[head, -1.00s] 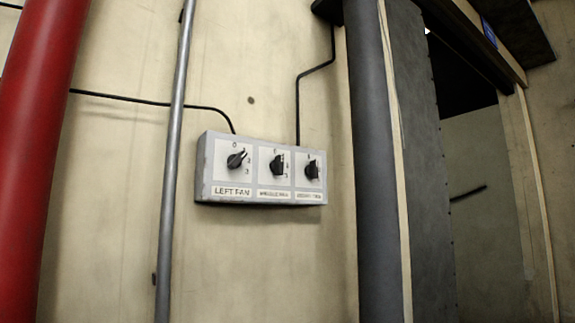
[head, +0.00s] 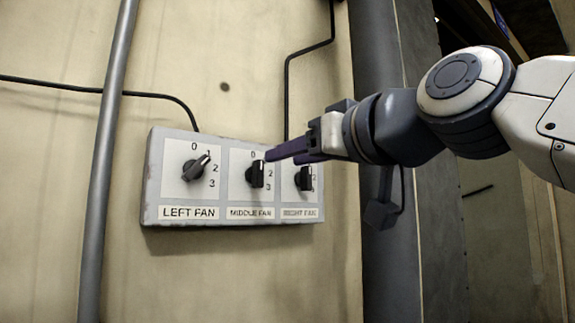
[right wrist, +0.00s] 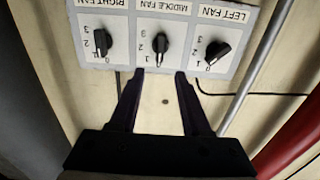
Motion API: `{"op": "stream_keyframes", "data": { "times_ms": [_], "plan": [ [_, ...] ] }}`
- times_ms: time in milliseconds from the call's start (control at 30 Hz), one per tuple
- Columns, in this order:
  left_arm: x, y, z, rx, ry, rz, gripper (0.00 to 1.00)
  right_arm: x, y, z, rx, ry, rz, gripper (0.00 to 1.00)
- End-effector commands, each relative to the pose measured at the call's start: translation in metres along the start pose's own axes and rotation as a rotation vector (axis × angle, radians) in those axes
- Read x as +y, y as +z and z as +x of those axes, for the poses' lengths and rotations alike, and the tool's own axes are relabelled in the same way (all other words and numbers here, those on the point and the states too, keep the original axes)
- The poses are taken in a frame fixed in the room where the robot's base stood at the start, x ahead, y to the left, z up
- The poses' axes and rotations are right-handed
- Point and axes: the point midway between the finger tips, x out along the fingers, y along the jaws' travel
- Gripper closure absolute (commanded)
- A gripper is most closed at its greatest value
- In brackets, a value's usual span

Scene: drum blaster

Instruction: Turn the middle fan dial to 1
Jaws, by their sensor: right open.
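The middle fan dial (head: 255,175) is a black knob on a white plate in the centre of the grey control box (head: 151,180). Its pointer looks roughly upright in the head view; the exact number is hard to tell. The dial also shows in the upside-down right wrist view (right wrist: 161,43). My right gripper (head: 285,157) is open and empty, its purple fingers reaching in from the right near the middle and right dials. In the right wrist view its fingertips (right wrist: 160,73) sit either side of the middle dial in the picture, apart from it. My left gripper is out of view.
The left fan dial (head: 195,168) points near 1. The right fan dial (head: 304,178) is partly covered by my right gripper. A grey vertical pipe (head: 103,160) stands left of the box, and a dark column (head: 385,270) stands right. Black cables run above the box.

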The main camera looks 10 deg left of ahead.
Motion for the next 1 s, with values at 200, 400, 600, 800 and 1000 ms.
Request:
{"op": "stream_keyframes", "data": {
  "times_ms": [200, 400, 600, 800, 1000],
  "plan": [
    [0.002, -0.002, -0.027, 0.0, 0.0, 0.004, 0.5, 0.001, -0.003, 0.043, -0.008, 0.0, 0.001, 0.53],
    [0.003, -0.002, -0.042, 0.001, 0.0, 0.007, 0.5, 0.0, -0.001, 0.074, -0.007, -0.001, 0.001, 0.53],
    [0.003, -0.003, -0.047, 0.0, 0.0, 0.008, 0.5, -0.001, 0.001, 0.088, -0.004, -0.002, 0.0, 0.53],
    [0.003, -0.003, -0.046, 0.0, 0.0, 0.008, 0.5, -0.001, 0.002, 0.089, -0.003, -0.002, 0.0, 0.53],
    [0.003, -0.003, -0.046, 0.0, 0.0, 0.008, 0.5, -0.001, 0.002, 0.089, -0.003, -0.002, 0.0, 1.0]
  ]
}}
